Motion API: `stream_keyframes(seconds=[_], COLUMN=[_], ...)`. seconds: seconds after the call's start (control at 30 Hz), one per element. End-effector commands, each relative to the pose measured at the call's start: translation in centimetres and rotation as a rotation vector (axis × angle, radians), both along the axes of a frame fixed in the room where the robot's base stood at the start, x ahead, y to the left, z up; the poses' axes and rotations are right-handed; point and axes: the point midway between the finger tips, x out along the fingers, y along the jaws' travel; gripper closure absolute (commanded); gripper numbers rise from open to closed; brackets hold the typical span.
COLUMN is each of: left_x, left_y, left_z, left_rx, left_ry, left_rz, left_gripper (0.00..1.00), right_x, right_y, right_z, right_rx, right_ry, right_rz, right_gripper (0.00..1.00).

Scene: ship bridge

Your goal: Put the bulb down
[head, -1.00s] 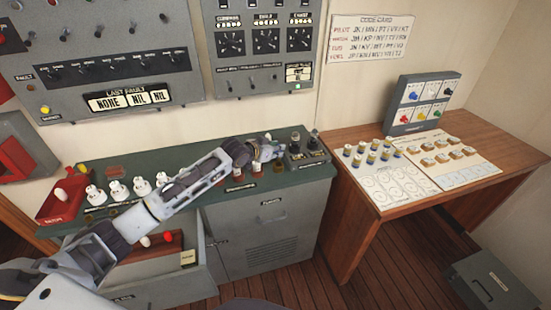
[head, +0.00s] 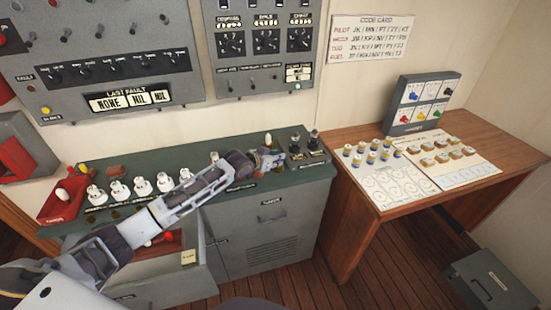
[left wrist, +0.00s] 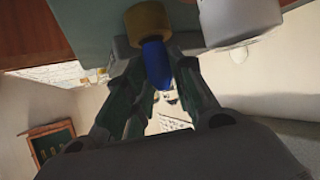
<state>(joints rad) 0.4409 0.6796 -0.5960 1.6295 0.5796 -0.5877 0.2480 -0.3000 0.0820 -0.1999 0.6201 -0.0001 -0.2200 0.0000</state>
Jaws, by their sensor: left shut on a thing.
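My left gripper (head: 272,160) is over the right part of the green counter top (head: 225,162). In the left wrist view, the gripper (left wrist: 155,92) is shut on a blue bulb (left wrist: 155,60). The bulb has a brass-coloured base (left wrist: 148,20) that points away from the palm, towards the green surface. I cannot tell whether the base touches that surface. A pale round fitting (left wrist: 228,22) is close beside the base. In the head view the held bulb is not clear behind the fingers. My right gripper is not in view.
Several white sockets (head: 140,187) line the counter's left part, by a red tray (head: 66,200). Two dark fittings (head: 314,141) stand right of the gripper. A drawer (head: 160,270) is open below. The wooden desk (head: 440,190) holds small bulbs on sheets and a grey panel (head: 420,103).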

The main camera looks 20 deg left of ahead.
Motion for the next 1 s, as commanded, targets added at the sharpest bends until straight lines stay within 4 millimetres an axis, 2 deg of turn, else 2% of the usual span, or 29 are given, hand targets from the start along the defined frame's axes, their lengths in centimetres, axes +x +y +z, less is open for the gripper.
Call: stream_keyframes(seconds=[0.43, 0.47, 0.6, 1.0], left_x=[0.00, 0.00, 0.00, 0.01], left_y=[0.01, 0.02, 0.02, 0.03], left_z=[-0.47, -0.44, -0.42, -0.21], left_rx=[0.000, 0.000, 0.000, 0.000], left_ry=[0.001, 0.001, 0.001, 0.000], left_rz=[0.000, 0.000, 0.000, 0.000], left_gripper=[0.89, 0.72, 0.54, 0.54], right_x=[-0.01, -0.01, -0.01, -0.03], right_y=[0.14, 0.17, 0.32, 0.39], right_z=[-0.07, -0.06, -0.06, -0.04], right_rx=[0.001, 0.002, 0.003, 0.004], right_ry=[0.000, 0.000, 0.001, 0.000], right_rz=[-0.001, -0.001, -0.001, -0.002], right_gripper=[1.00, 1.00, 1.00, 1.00])
